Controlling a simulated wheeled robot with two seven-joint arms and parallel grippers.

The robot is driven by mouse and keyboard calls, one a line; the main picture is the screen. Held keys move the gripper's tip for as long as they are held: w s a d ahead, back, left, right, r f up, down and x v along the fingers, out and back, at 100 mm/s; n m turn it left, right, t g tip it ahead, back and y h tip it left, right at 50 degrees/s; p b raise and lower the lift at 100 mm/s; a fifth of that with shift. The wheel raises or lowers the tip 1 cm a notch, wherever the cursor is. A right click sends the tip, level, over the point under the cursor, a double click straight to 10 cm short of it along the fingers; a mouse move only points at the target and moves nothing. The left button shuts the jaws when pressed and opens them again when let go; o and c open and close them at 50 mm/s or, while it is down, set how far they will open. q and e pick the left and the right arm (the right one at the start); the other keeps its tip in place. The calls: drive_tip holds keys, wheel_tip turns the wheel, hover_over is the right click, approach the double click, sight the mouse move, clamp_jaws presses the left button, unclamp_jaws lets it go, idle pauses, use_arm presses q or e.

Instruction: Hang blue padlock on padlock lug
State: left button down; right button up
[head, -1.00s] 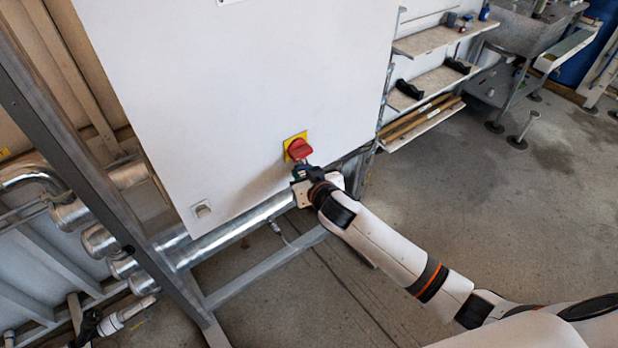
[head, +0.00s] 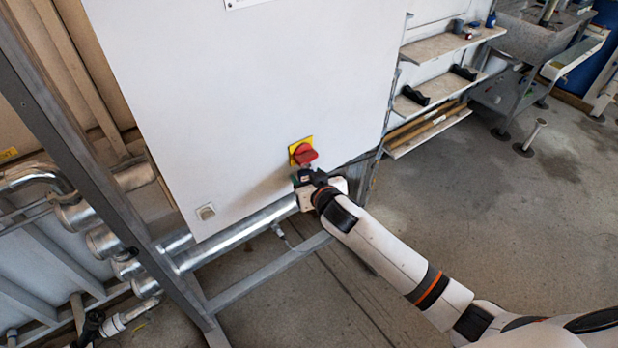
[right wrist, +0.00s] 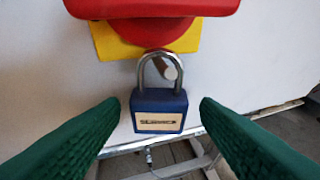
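The blue padlock (right wrist: 159,112) hangs upright below the red switch, its silver shackle looped around the grey peg of the padlock lug (right wrist: 168,68). My right gripper (right wrist: 160,108) is open, with its green fingers on either side of the padlock and a gap on both sides. In the head view, my right gripper (head: 307,178) is just under the red switch (head: 305,154), and the padlock is too small there to make out clearly. My left gripper is not in view.
The white cabinet (head: 230,90) carries the switch on its yellow plate. A metal frame and silver pipes (head: 245,235) run below and left of it. Shelves (head: 440,85) stand at the right. Open concrete floor (head: 520,220) lies to the right.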

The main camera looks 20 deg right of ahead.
drive_tip(key=shift+s, duration=0.1)
drive_tip(key=b+v, duration=0.1)
drive_tip(key=v, duration=1.1)
drive_tip(key=s+d+f+g, duration=0.2)
drive_tip(key=s+f, duration=0.1)
drive_tip(key=f, duration=0.8)
drive_tip(key=s+d+f+n+g+h, duration=0.1)
drive_tip(key=s+d+f+g, duration=0.1)
drive_tip(key=f, duration=0.8)
drive_tip(key=s+d+f+g, duration=0.2)
drive_tip(key=s+f, duration=0.1)
drive_tip(key=f, duration=0.8)
drive_tip(key=s+f+g, duration=0.2)
drive_tip(key=s+f, duration=0.4)
drive_tip(key=s, duration=0.5)
drive_tip(key=s+f+g, duration=0.2)
drive_tip(key=s+f, duration=0.5)
drive_tip(key=s, duration=0.4)
drive_tip(key=s+f+g, duration=0.2)
drive_tip(key=s+f, duration=0.5)
drive_tip(key=s, duration=0.4)
drive_tip(key=shift+s+d+g, duration=0.2)
drive_tip(key=shift+s+g, duration=0.05)
drive_tip(key=shift+g, duration=0.05)
